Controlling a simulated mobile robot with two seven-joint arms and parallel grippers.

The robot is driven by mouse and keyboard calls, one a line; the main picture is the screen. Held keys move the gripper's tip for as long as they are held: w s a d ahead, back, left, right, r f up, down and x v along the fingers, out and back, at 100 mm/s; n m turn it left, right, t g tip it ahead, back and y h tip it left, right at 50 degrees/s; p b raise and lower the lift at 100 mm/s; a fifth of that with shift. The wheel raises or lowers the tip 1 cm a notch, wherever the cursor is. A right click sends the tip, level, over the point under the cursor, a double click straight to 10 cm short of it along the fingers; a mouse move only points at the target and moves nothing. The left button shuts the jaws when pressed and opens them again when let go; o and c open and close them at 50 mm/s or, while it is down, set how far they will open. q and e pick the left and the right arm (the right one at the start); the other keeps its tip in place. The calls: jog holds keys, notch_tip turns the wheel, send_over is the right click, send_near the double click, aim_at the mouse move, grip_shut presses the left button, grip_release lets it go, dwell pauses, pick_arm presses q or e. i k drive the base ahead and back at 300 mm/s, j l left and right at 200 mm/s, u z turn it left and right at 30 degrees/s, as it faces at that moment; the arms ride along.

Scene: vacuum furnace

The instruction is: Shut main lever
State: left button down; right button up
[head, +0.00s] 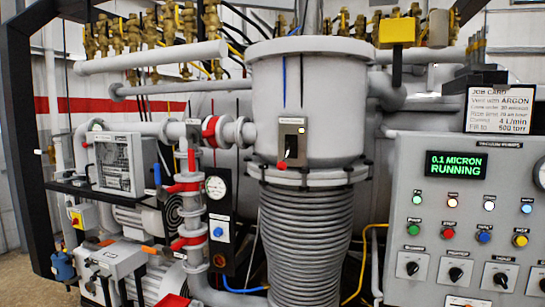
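No label that reads as "main lever" is legible, so I cannot tell which handle it is. A grey switch box (292,136) on the front of the big grey cylinder has a small lever with a red tip (282,164) pointing down. On the pipes left of it are an upright red lever (191,160), a red valve handle (183,187) lying roughly level, a lower red handle (187,242) and a small upright blue lever (157,174). Neither of my grippers is in view.
A control panel (400,210) at right has lit buttons, black knobs and a display (456,165) reading "0.1 MICRON RUNNING". A job card (500,108) stands above it. A ribbed bellows (305,240) hangs under the cylinder. A round gauge (216,187) sits beside the red handles.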

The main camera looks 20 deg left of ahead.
aim_at(282, 165)
jog(key=i+j, duration=0.7)
jog(key=j, duration=0.25)
jog(key=i+j, duration=0.3)
jog(key=j, duration=0.15)
